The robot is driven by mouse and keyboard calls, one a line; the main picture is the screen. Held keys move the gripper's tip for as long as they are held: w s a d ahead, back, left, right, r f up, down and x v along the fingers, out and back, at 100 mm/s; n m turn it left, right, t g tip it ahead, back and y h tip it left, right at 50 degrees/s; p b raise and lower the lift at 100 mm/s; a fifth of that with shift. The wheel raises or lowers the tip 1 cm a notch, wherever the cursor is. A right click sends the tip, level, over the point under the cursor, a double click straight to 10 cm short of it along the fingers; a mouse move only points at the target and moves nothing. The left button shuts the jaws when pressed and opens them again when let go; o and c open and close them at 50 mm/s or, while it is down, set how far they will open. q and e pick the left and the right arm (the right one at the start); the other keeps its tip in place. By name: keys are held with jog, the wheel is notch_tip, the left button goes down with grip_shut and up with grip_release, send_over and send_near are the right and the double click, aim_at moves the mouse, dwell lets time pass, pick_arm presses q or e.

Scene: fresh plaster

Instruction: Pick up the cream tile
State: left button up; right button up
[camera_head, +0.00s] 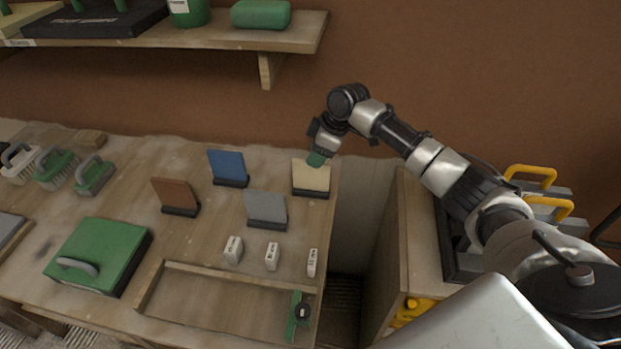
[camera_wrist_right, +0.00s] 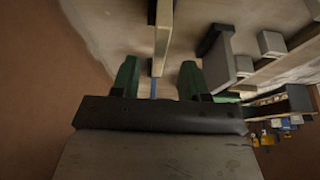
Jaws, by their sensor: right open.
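The cream tile (camera_head: 311,176) stands upright in a dark holder at the right end of the workbench. My right gripper (camera_head: 317,158), with green fingers, is at the tile's top edge in the head view. In the right wrist view my right gripper (camera_wrist_right: 159,66) is open. The cream tile (camera_wrist_right: 163,38) shows nearly edge-on there, with its near end between the two fingertips and a visible gap on both sides. My left gripper is in neither view.
Blue (camera_head: 227,165), brown (camera_head: 176,194) and grey (camera_head: 266,208) tiles stand in holders to the left. Small white labelled blocks (camera_head: 272,257) and a shallow wooden tray (camera_head: 163,263) lie nearer. A wall shelf (camera_head: 290,30) is above left. A gap lies right of the bench.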

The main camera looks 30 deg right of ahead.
jog(key=shift+w+a+f, duration=0.1)
jog(key=shift+f, duration=0.25)
jog(key=shift+w+a+f, duration=0.1)
jog(key=shift+w+f, duration=0.05)
jog(key=shift+f, duration=0.2)
jog(key=p, duration=0.1)
send_over(309, 188)
jog(key=f, duration=0.4)
jog(key=shift+w, duration=0.3)
jog(key=shift+f, duration=0.15)
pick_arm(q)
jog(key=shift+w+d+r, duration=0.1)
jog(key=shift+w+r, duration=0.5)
pick_arm(e)
jog(key=shift+f, duration=0.1)
jog(key=shift+c, duration=0.3)
grip_shut()
